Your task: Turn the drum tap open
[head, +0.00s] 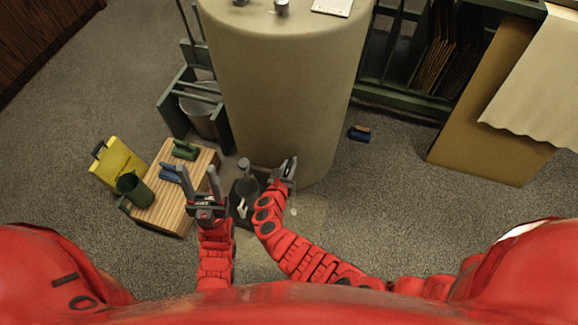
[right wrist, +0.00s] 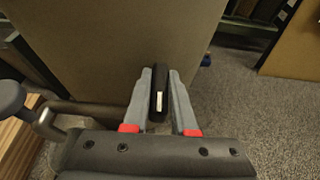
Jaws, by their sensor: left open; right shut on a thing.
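The drum (head: 285,90) is a large beige cylinder in the middle of the head view. Low on its front a grey round knob (head: 244,163) stands out; in the right wrist view the knob (right wrist: 9,98) is at the left, near a bent metal pipe (right wrist: 48,122). My right gripper (head: 290,168) is at the drum's lower front. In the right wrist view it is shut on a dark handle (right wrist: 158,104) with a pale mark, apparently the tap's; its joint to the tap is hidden. My left gripper (head: 198,176) is open and empty, left of the tap.
A dark container (head: 241,201) stands on the floor below the tap. A slatted wooden platform (head: 172,210) with a green jug (head: 133,188) is at the left, beside a yellow container (head: 118,164). A blue brush-like object (head: 360,133) lies right of the drum; floor there is clear.

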